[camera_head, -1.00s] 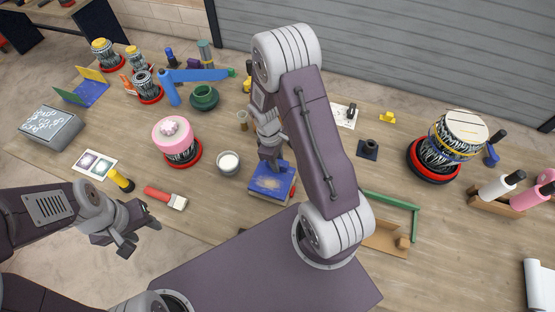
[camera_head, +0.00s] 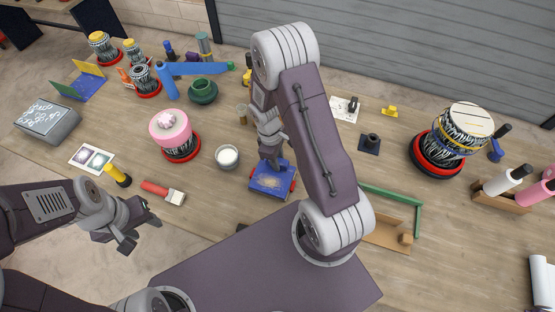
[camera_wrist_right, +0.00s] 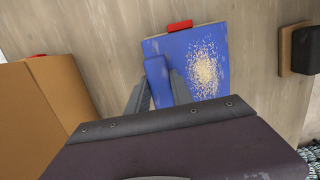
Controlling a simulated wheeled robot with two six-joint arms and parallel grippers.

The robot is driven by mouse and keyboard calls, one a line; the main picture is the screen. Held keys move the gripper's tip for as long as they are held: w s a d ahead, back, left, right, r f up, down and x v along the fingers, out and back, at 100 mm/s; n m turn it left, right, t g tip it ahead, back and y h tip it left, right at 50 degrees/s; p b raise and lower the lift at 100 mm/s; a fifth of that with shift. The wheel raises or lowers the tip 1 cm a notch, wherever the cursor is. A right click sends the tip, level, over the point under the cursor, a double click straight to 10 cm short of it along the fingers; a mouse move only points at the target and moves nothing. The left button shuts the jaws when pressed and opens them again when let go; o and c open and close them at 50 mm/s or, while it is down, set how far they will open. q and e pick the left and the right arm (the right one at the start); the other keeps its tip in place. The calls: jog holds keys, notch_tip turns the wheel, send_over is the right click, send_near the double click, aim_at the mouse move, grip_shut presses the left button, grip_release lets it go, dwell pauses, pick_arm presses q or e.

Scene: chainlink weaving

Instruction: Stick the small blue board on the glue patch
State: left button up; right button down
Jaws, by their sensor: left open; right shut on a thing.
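A larger blue board (camera_head: 272,186) lies on the table in front of my right arm, with red pieces at its edges. A pale, speckled glue patch (camera_wrist_right: 204,70) covers part of its face. My right gripper (camera_wrist_right: 157,98) is shut on the small blue board (camera_wrist_right: 156,72), which is over the larger board, just left of the glue patch in the wrist view. I cannot tell whether the two touch. In the head view my right gripper (camera_head: 270,160) is at the larger board's far edge. My left gripper (camera_head: 142,230) is open and empty near the table's front edge.
A white bowl (camera_head: 227,156) and pink-topped drum (camera_head: 172,134) stand left of the board. A brush (camera_head: 164,192) and yellow-handled tool (camera_head: 117,175) lie nearer my left gripper. A green frame (camera_head: 398,203) is to the right. Bare table lies between.

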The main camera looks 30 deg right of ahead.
jog(key=c, duration=1.1)
grip_release()
jog(key=shift+o, duration=0.2)
jog(key=r, duration=0.6)
jog(key=w+a+r, duration=0.1)
jog(key=r, duration=0.2)
jog(key=shift+b, duration=0.4)
jog(key=shift+d, duration=0.1)
